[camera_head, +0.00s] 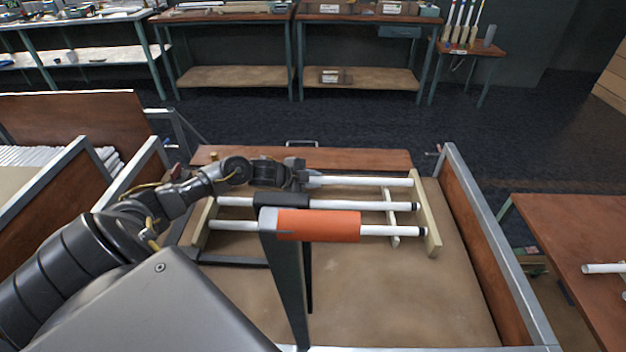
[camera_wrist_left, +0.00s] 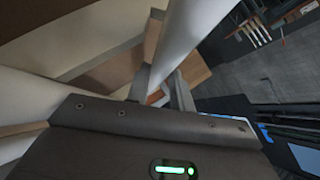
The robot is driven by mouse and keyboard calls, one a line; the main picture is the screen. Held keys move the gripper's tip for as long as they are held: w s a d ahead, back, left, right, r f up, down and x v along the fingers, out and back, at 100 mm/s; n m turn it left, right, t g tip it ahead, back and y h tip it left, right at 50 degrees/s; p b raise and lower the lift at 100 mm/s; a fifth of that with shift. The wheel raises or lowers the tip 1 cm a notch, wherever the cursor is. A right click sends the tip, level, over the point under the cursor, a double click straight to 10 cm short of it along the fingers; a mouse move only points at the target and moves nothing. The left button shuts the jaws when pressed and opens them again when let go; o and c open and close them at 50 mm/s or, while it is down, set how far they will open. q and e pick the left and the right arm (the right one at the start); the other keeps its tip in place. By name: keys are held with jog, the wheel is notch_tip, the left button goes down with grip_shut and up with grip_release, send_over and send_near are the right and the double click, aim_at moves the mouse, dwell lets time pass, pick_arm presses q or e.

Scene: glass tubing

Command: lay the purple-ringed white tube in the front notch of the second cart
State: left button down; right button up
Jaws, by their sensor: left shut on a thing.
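My left gripper (camera_head: 306,180) is shut on a white tube (camera_head: 365,182), the farthest of three in the cart. In the left wrist view the tube (camera_wrist_left: 182,38) passes between the fingers (camera_wrist_left: 160,92). Its right end is at the far part of the pale right notched board (camera_head: 428,215); I cannot tell whether it rests in a notch. No purple ring shows on it; the gripper covers its left part. Two more white tubes, a middle one (camera_head: 345,205) and a near one (camera_head: 385,230), lie roughly parallel, nearer me. My right gripper is not in view.
A black piece (camera_head: 282,200) covers part of the middle tube. The cart's metal side rail (camera_head: 495,245) is at right. The cart floor (camera_head: 400,300) in front is bare.

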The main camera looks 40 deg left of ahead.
pick_arm(q)
jog(key=shift+f, duration=0.45)
jog(key=c, duration=1.5)
grip_release()
jog(key=o, duration=0.3)
jog(key=shift+r, duration=0.1)
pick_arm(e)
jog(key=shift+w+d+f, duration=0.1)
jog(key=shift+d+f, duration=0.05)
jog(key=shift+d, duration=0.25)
pick_arm(q)
jog(key=shift+r, duration=0.2)
jog(key=v, duration=1.2)
jog(key=shift+r, duration=0.25)
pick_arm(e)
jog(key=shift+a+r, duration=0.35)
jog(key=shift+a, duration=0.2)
